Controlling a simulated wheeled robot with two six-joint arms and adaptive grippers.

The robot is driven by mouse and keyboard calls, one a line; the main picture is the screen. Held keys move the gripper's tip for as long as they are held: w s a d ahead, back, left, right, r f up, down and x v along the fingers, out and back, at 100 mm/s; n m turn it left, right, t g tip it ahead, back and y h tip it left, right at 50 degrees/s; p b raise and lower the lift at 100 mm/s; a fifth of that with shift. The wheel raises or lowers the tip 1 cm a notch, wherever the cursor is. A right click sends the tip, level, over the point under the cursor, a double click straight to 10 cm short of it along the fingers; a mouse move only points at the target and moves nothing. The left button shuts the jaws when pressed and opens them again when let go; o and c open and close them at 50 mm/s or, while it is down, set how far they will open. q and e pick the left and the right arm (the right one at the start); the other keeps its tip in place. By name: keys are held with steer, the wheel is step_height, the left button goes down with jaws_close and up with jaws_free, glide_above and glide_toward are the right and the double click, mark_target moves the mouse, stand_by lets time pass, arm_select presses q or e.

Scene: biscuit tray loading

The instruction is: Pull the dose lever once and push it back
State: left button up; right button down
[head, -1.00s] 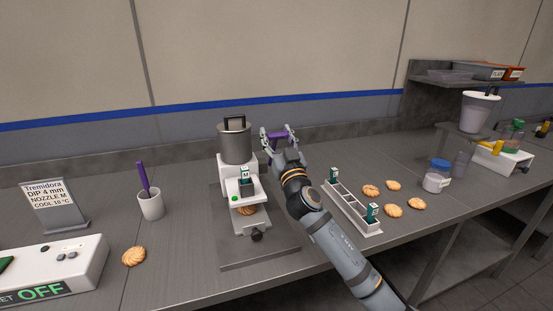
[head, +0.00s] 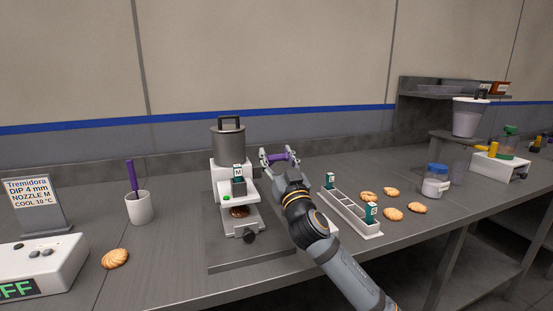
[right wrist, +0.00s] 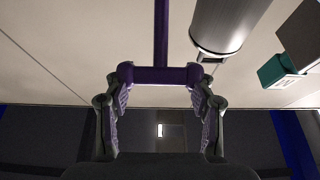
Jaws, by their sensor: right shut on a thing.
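The white dosing machine (head: 218,180) stands on a grey base plate with a metal hopper (head: 230,147) on top. Its dose lever has a purple handle (head: 278,157), at the right of the hopper. My right gripper (head: 279,160) is shut on this handle. In the right wrist view the purple crossbar (right wrist: 160,75) lies between the two fingers, with a purple stem running up from it. A biscuit (head: 239,211) with a dark brown top sits under the nozzle. A green light shows on the machine's front. My left gripper is not in view.
A white divided rack (head: 345,208) with green-labelled nozzles and several loose biscuits lie right of my arm. A cup (head: 139,208) with a purple-handled tool, a sign (head: 35,206) and a lone biscuit (head: 115,258) are at left. A blue-lidded jar (head: 436,181) stands farther right.

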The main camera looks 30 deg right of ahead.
steer(key=shift+w+f, duration=0.1)
steer(key=shift+f, duration=0.45)
steer(key=c, duration=0.7)
jaws_free()
steer(key=shift+r, duration=0.15)
step_height(320, 180, up, 10)
